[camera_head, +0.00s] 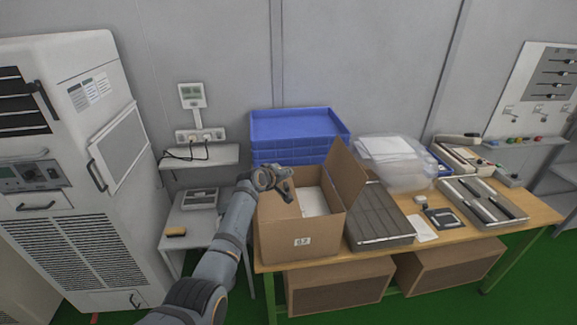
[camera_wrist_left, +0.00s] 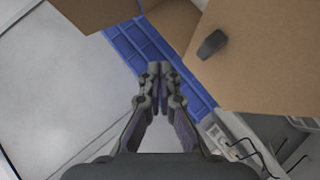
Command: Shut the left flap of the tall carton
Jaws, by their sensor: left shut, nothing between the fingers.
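The tall carton (camera_head: 300,243) is an open brown box with a label on its front, standing at the left end of the wooden table. Its right flap (camera_head: 347,178) stands up, leaning outward. White contents (camera_head: 315,201) show inside. My left gripper (camera_head: 288,191) is over the carton's left rear part, shut and empty. The left flap is largely hidden or hard to make out behind my gripper. In the left wrist view my shut fingertips (camera_wrist_left: 160,69) have brown cardboard (camera_wrist_left: 265,55) to their right, bearing a dark patch. I cannot tell whether they touch it. My right gripper is out of view.
Blue crates (camera_head: 298,126) are stacked behind the carton. A grey metal tray (camera_head: 379,218) sits close on its right. A small side table (camera_head: 190,222) and a tall white cabinet (camera_head: 75,160) stand to the left. More boxes (camera_head: 340,287) lie under the table.

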